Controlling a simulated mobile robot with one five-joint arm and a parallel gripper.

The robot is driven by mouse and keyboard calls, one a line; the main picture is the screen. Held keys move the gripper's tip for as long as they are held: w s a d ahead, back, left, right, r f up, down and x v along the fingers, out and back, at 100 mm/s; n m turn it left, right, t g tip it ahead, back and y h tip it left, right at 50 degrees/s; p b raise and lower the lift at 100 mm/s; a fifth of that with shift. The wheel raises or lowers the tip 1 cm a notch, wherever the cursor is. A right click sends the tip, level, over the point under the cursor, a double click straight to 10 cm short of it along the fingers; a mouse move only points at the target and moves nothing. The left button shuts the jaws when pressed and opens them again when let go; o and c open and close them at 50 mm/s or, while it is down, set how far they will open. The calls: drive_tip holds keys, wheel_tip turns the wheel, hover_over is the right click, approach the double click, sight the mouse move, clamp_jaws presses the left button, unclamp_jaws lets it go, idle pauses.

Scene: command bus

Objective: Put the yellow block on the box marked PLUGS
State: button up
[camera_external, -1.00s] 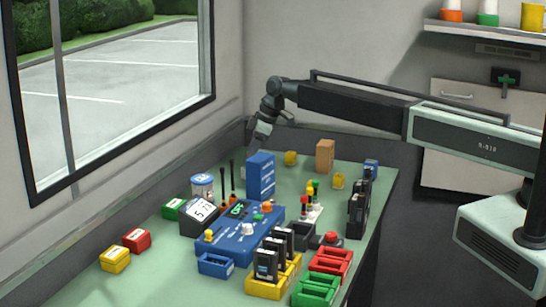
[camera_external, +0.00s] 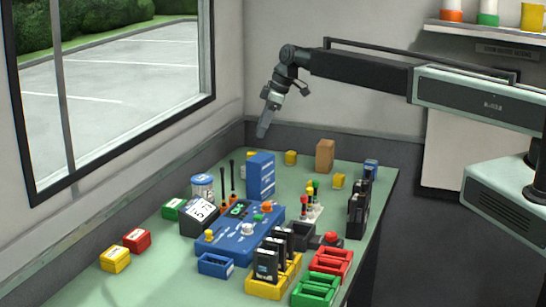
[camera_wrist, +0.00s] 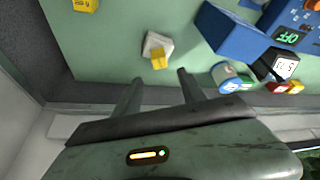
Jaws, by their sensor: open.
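My gripper (camera_external: 262,130) hangs open above the far left of the bench, over the area behind the blue upright box. In the wrist view its two spread fingers (camera_wrist: 158,90) have nothing between them. Just beyond the fingertips is a pale block-like piece with a yellow part (camera_wrist: 158,60). A yellow block (camera_external: 291,157) stands at the back of the bench; a yellow lettered block (camera_wrist: 86,4) is cut off at the wrist view's top. Another yellow block (camera_external: 338,181) is further right. Small labelled boxes in green (camera_external: 174,208), red (camera_external: 137,240) and yellow (camera_external: 115,259) stand left; PLUGS is not readable.
The blue upright box (camera_external: 260,177) stands near my gripper, with a can (camera_external: 203,186) and two thin upright rods beside it. A blue control panel (camera_external: 240,233) and several coloured trays crowd the middle and front. The bench's left strip (camera_external: 165,275) is mostly clear.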

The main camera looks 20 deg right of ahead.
drive_tip(key=shift+v, duration=0.95)
drive_tip(key=shift+f, duration=0.1)
drive_tip(key=s+d+m+h, duration=0.1)
drive_tip(key=s+d+m, duration=0.3)
drive_tip(key=s+d, duration=0.5)
drive_tip(key=s+d+f+m+g+h, duration=0.1)
drive_tip(key=s+d+m, duration=0.4)
drive_tip(key=s+d, duration=0.4)
drive_tip(key=s+d+m+h, duration=0.2)
drive_tip(key=s+d, duration=0.7)
drive_tip(key=d, duration=1.1)
drive_tip(key=shift+s+d+f+m+g, duration=0.2)
drive_tip(key=shift+d+f+m+g, duration=0.15)
drive_tip(key=shift+m, duration=0.85)
